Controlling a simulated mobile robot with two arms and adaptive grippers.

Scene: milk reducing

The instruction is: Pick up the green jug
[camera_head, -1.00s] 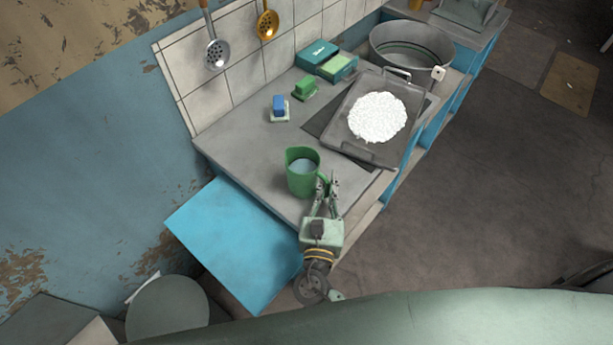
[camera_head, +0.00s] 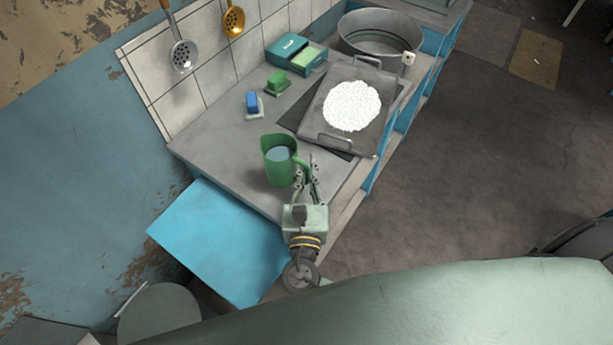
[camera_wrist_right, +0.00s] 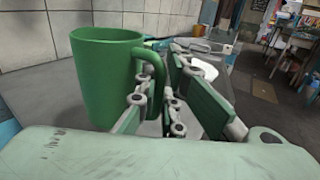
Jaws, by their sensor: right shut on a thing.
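The green jug (camera_head: 277,172) is upright at the near end of the grey counter, with pale liquid inside. Its handle (camera_wrist_right: 157,70) points toward my right gripper. My right gripper (camera_head: 311,172) comes from the near side and is shut on the handle. In the right wrist view, the fingers (camera_wrist_right: 165,92) lie around the lower handle, and the jug body (camera_wrist_right: 105,80) is at the left. The jug appears slightly above the counter, but its base is not clear enough to be sure. My left gripper is not in view.
A grey tray with white material (camera_head: 352,105) lies behind the jug to the right. A blue sponge (camera_head: 252,102), green block (camera_head: 278,82) and teal box (camera_head: 287,50) sit farther back. A metal basin (camera_head: 380,38) stands at the far end. A blue panel (camera_head: 215,240) is at the left.

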